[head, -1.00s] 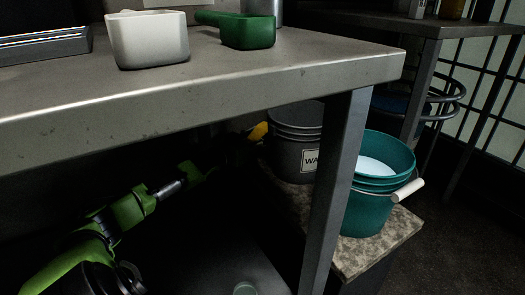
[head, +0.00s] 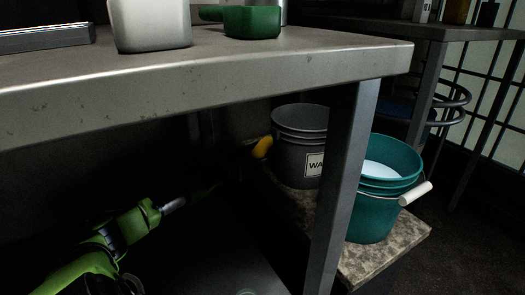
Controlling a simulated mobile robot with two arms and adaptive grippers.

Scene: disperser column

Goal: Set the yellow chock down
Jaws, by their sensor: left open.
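The yellow chock (head: 262,147) is a small bright patch under the workbench, just left of the grey bucket. Its lower part and what it rests on are too dark to make out. My left arm reaches in from the lower left under the bench. Its dark left gripper (head: 238,168) is open, at the near left side of the chock. I cannot tell whether the fingers still touch it. My right gripper is not in view.
The grey bucket (head: 296,160) and a teal bucket (head: 376,215) with a white handle stand on a speckled slab (head: 392,250). The bench leg (head: 345,180) rises in front of them. A white container (head: 150,28) and a green one (head: 252,22) are on the bench top (head: 200,85).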

